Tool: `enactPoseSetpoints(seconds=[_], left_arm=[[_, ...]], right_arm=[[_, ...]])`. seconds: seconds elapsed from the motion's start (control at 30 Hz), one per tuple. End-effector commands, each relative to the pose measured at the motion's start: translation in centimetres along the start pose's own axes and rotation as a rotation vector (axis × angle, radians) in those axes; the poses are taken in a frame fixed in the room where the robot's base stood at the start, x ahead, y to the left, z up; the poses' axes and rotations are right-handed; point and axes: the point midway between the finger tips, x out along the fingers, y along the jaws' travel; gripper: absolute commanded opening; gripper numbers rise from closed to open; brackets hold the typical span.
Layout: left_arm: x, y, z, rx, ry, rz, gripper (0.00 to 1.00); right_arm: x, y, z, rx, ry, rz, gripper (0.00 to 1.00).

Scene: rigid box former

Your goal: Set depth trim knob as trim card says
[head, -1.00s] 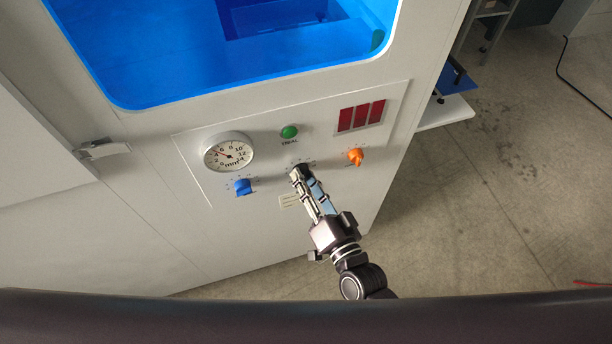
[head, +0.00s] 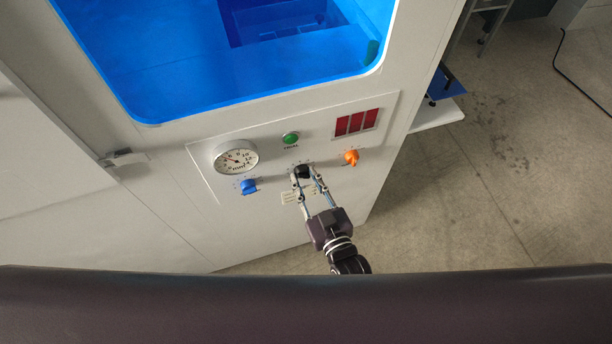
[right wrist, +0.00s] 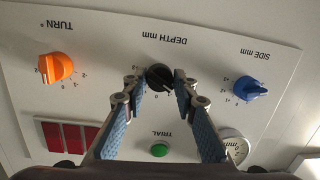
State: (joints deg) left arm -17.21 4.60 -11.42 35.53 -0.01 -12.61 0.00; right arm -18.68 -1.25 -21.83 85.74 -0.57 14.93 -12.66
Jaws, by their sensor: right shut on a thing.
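The black depth knob (head: 303,171) sits in the middle of the white control panel. In the right wrist view the knob (right wrist: 159,77) is below the upside-down lettering "DEPTH mm". My right gripper (head: 307,177) has its two fingertips on either side of the knob and is shut on it; the fingertips also show in the right wrist view (right wrist: 157,84). A small pale card (head: 291,197) with lines is on the panel below the knob, partly behind the fingers; its writing is too small to read. My left gripper is not in view.
A blue knob (head: 249,187) and a dial gauge (head: 236,157) are left of the depth knob. An orange knob (head: 351,157) is to its right. A green button (head: 291,138) and red displays (head: 357,122) are above. Open floor lies right of the machine.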

Motion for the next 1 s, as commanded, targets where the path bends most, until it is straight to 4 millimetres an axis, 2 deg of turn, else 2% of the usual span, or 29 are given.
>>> enactPoseSetpoints(seconds=[0.33, 0.87, 0.9, 1.0], left_arm=[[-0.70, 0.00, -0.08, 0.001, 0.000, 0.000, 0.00], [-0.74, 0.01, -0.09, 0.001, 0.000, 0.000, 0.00], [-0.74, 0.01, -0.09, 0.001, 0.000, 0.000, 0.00], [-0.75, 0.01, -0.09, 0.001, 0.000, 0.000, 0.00]], right_arm=[[-0.12, -0.05, 0.32, -0.129, -0.018, 0.012, 0.02], [-0.12, -0.03, 0.38, -0.150, -0.019, 0.014, 0.02], [-0.12, -0.03, 0.37, -0.150, -0.019, 0.014, 0.30], [-0.09, -0.02, 0.28, -0.150, -0.017, 0.014, 0.41]])
